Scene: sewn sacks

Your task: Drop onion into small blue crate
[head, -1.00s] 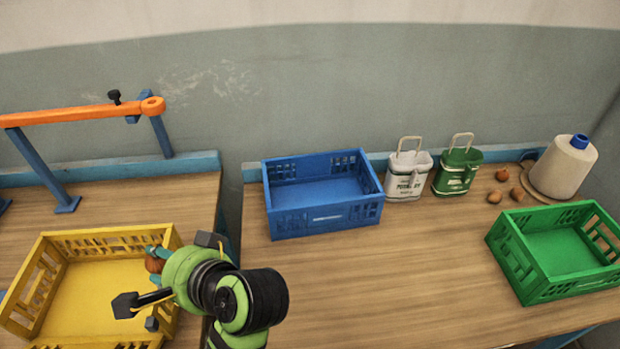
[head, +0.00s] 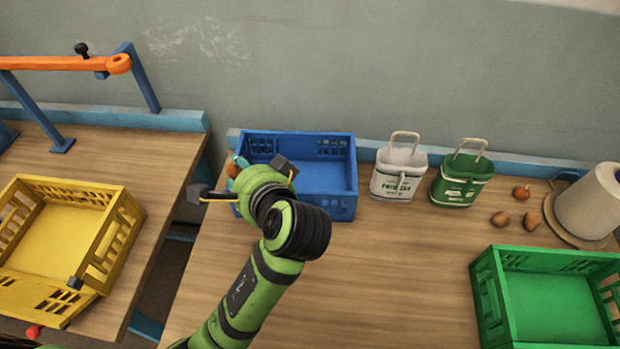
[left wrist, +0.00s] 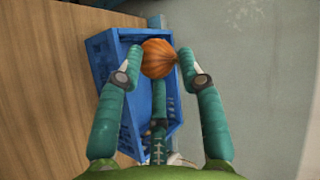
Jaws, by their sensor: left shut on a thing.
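The onion (left wrist: 158,58) is orange-brown and sits between the teal fingers of my left gripper (left wrist: 163,64) in the left wrist view. The gripper is shut on it. In the head view a sliver of the onion (head: 233,171) shows beside my left gripper (head: 238,166), most of it hidden by the gripper. The small blue crate (head: 335,206) stands on the right-hand table against the back. My left gripper is at its left side in the head view. The crate (left wrist: 103,62) also shows below the onion in the left wrist view. My right gripper is not in view.
A white pail (head: 397,176) and a green pail (head: 461,184) stand right of the blue crate. Several loose onions (head: 521,192) lie near a paper roll (head: 595,200). A green crate (head: 485,315) is front right. A yellow crate (head: 125,225) is on the left table.

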